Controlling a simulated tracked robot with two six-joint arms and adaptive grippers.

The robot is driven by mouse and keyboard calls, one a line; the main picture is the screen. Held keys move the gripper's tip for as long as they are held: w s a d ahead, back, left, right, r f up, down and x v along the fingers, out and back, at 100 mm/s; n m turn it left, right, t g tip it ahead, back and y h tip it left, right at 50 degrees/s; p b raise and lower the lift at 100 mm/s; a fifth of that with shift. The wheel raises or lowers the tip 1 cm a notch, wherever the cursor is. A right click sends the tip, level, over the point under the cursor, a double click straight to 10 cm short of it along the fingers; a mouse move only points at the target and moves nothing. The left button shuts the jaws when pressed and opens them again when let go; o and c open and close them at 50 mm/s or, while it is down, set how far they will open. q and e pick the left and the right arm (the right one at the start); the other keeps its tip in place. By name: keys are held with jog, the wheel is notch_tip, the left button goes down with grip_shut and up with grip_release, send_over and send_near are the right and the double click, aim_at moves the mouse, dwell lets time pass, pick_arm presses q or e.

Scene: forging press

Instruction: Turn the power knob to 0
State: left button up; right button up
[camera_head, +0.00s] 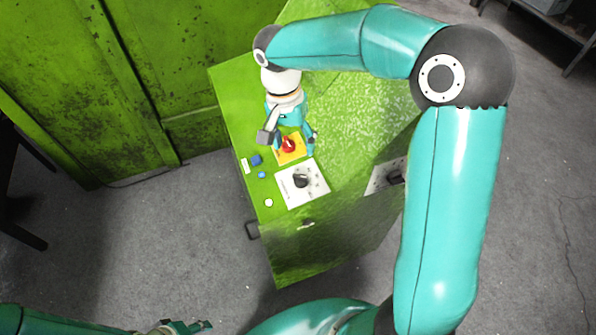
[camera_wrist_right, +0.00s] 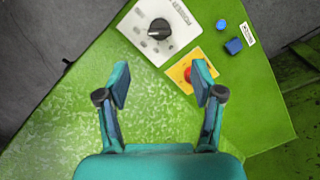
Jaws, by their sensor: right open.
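A black knob (camera_head: 301,181) sits on a white marked plate on top of the green cabinet. A second black knob (camera_head: 395,177) is on a white plate on the cabinet's side, partly hidden by my right arm. My right gripper (camera_head: 290,140) is open and empty above the cabinet top, by the red button and apart from the knobs. My left gripper (camera_head: 185,327) shows only partly at the bottom edge.
A red button (camera_head: 289,146) on a yellow plate lies beside the top knob's plate. Small blue buttons (camera_head: 257,160) and a white round one (camera_head: 269,202) are along the cabinet's left edge. A green wall (camera_head: 150,80) stands behind.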

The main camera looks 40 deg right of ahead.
aim_at(299, 175)
jog(key=f, duration=0.7)
jog(key=s+f, duration=0.1)
jog(key=f, duration=0.3)
jog(key=shift+d, duration=0.35)
jog(key=c, duration=1.1)
